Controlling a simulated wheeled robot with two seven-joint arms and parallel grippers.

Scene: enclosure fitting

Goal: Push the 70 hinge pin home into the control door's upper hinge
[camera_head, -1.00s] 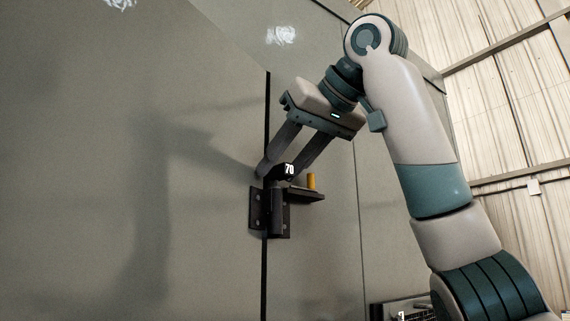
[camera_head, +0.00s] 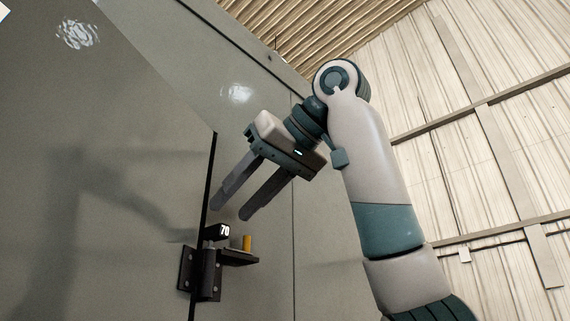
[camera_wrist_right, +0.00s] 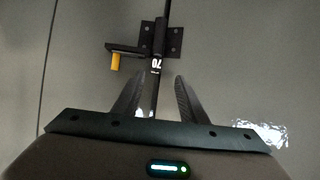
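The black head of the 70 hinge pin (camera_head: 218,232) sits at the top of the black upper hinge (camera_head: 207,273) on the door seam. Whether its head touches the hinge barrel is hard to tell. In the right wrist view the white 70 label on the pin (camera_wrist_right: 156,65) shows just below the hinge (camera_wrist_right: 160,40) in the picture. My right gripper (camera_head: 231,211) is open and empty, its fingertips above and apart from the pin head. In the wrist view the pin lies between its spread fingers (camera_wrist_right: 158,77). My left gripper is not in view.
A small yellow cylinder (camera_head: 247,243) stands on a black ledge (camera_head: 240,259) right of the hinge, close to the pin. The grey door panel (camera_head: 120,200) fills the left.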

